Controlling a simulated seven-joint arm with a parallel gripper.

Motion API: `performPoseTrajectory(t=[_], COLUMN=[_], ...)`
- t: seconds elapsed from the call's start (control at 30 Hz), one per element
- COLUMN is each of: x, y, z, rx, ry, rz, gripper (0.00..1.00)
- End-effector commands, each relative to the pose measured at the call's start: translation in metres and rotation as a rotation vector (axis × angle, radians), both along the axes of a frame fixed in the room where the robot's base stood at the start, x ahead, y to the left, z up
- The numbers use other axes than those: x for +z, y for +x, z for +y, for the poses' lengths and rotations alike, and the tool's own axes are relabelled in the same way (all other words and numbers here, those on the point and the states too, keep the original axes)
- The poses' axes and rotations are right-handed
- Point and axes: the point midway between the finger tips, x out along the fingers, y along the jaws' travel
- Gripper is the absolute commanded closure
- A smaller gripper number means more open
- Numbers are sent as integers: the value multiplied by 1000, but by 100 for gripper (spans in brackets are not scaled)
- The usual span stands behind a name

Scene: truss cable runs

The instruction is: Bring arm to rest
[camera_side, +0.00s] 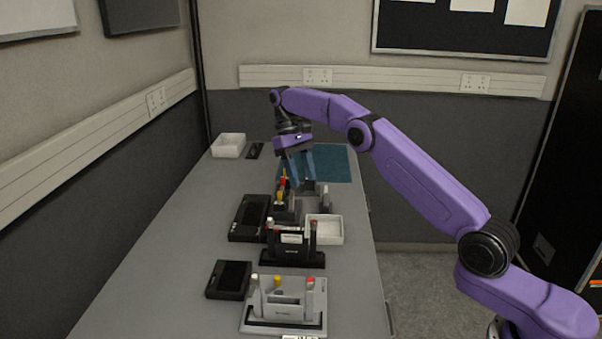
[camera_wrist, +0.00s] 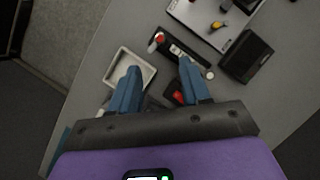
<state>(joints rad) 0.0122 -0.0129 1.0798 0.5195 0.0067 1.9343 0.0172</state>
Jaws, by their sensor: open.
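My gripper (camera_side: 303,172) hangs pointing down above the far part of the bench, with its blue fingers apart. It is over or just beside the farthest fixture (camera_side: 284,211), which is partly hidden by the fingers. In the wrist view my gripper (camera_wrist: 160,72) shows nothing clearly held between its fingers. A black fixture (camera_side: 291,257) with upright posts stands in the middle of the bench. A grey fixture (camera_side: 285,315) with white- and yellow-topped posts stands at the near end. Whether the fingertips touch anything cannot be told.
A white tray (camera_side: 324,230) sits right of the fixtures. Another white tray (camera_side: 229,145) stands at the far left. Black boxes (camera_side: 250,217) and (camera_side: 229,280) lie along the left. A teal mat (camera_side: 335,164) covers the far right. The bench's left strip is clear.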

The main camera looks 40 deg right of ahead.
Motion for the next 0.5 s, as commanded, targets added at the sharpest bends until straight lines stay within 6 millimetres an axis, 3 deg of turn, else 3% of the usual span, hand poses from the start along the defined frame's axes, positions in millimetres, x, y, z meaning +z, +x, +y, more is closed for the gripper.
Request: performPoseTrajectory(t=[0.3, 0.5], x=[2, 18], y=[-1, -13], z=[4, 36], rx=[11, 105], ry=[0, 3], rz=[-3, -39], gripper=[53, 53])
